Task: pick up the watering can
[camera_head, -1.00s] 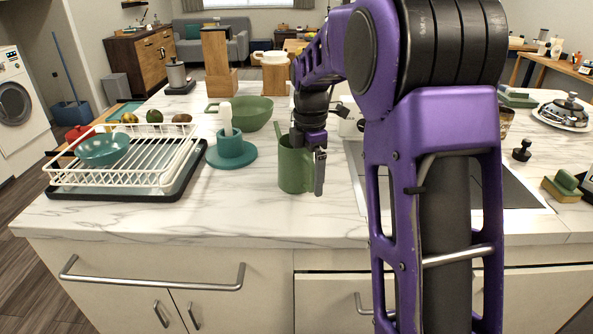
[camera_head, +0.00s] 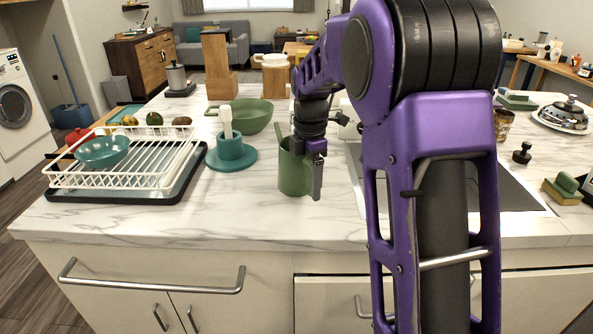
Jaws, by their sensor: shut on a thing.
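A green watering can (camera_head: 291,178) stands upright on the marble counter, centre of the head view. Its spout points up and to the left. My gripper (camera_head: 317,178) is at the can's right side, fingers pointing down, shut on the can. The fingers and wrist hide the can's right side and part of its top. I cannot tell whether the can's base touches the counter.
A teal cup on a saucer (camera_head: 232,166) stands to the left, with a green bowl (camera_head: 252,113) behind it. A white dish rack (camera_head: 130,177) with a teal bowl (camera_head: 102,152) is further left. A dark cooktop (camera_head: 500,195) lies to the right. The front counter is clear.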

